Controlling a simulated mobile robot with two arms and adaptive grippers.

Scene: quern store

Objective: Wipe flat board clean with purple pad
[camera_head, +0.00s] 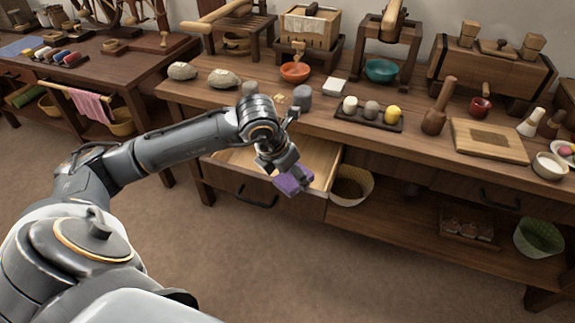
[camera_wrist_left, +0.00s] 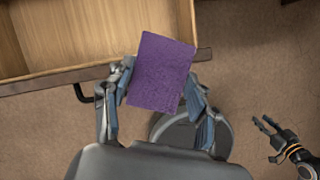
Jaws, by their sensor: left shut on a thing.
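The purple pad (camera_head: 290,183) is held in my left gripper (camera_head: 290,172), in front of the open drawer. In the left wrist view the purple pad (camera_wrist_left: 160,72) sits between the two fingers, which are shut on it. The flat board (camera_head: 490,140) lies on the bench top at the right, with a darker brown patch in its middle. My left gripper is well to the left of the board and lower than it. My right gripper (camera_wrist_left: 266,138) shows at the right edge of the left wrist view, its fingers apart and empty.
The drawer (camera_head: 318,208) is pulled out below the bench front. A wooden pestle (camera_head: 436,110) and a red cup (camera_head: 480,107) stand near the board, with white pieces and a bowl (camera_head: 550,166) to its right. A dark tray (camera_head: 368,120) holds several balls.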

